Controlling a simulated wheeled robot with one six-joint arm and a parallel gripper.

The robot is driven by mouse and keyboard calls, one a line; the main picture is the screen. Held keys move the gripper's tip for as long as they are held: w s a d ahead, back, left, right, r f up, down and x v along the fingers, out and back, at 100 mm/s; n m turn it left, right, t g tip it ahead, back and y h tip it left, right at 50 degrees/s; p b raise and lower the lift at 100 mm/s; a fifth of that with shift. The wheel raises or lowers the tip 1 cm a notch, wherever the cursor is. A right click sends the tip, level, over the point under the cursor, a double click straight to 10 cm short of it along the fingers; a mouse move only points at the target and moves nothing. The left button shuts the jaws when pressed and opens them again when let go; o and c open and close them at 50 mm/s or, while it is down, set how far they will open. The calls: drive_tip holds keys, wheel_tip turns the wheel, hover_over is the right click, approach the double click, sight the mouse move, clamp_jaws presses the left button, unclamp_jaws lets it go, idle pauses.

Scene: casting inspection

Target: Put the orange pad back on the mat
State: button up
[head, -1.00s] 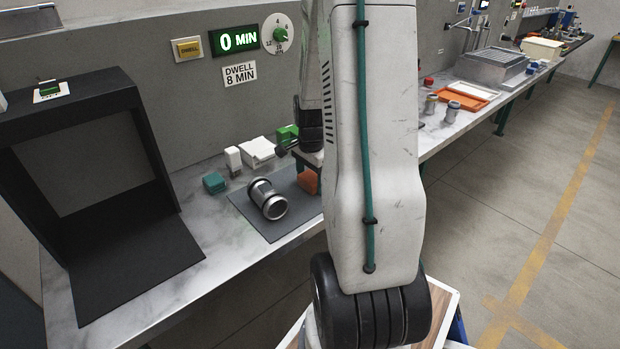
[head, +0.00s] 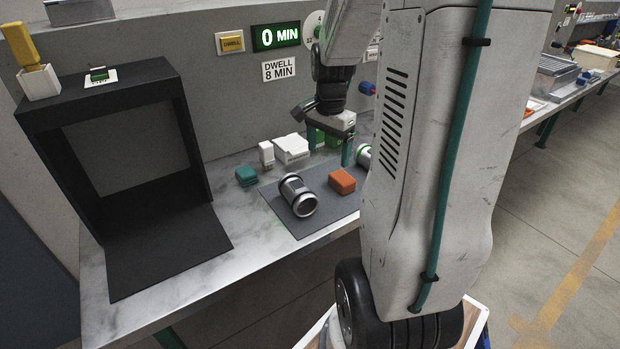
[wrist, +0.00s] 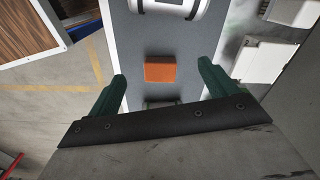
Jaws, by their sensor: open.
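The orange pad (head: 342,181) lies flat on the grey mat (head: 277,207), right of a silver pipe casting (head: 298,195). It also shows whole in the wrist view (wrist: 160,69), on the mat (wrist: 132,38). My gripper (head: 331,145) is open and empty, raised behind the pad and apart from it. In the wrist view its two green fingers (wrist: 162,75) stand wide apart, with the pad between and beyond their tips. My arm hides the mat's right end in the head view.
A second fitting with a green ring (head: 363,156) is partly hidden by my arm. A teal block (head: 247,176), a small white block (head: 266,154) and a larger white block (head: 291,149) stand behind the mat. A black booth (head: 120,170) stands left.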

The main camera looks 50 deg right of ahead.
drive_tip(key=s+a+r+n, duration=0.2)
drive_tip(key=a+r+n, duration=0.2)
drive_tip(key=a, duration=0.3)
drive_tip(key=s+a+r+n, duration=0.1)
drive_tip(key=a+r+n, duration=0.3)
drive_tip(key=a, duration=0.4)
drive_tip(key=s+a+r+n+t, duration=0.1)
drive_tip(key=s+a+r+n, duration=0.1)
drive_tip(key=s+a+n, duration=0.7)
drive_tip(key=shift+s+a+r+n, duration=0.2)
drive_tip(key=shift+s+a+n, duration=0.2)
drive_tip(key=shift+s+a, duration=0.35)
drive_tip(key=shift+s+d, duration=0.1)
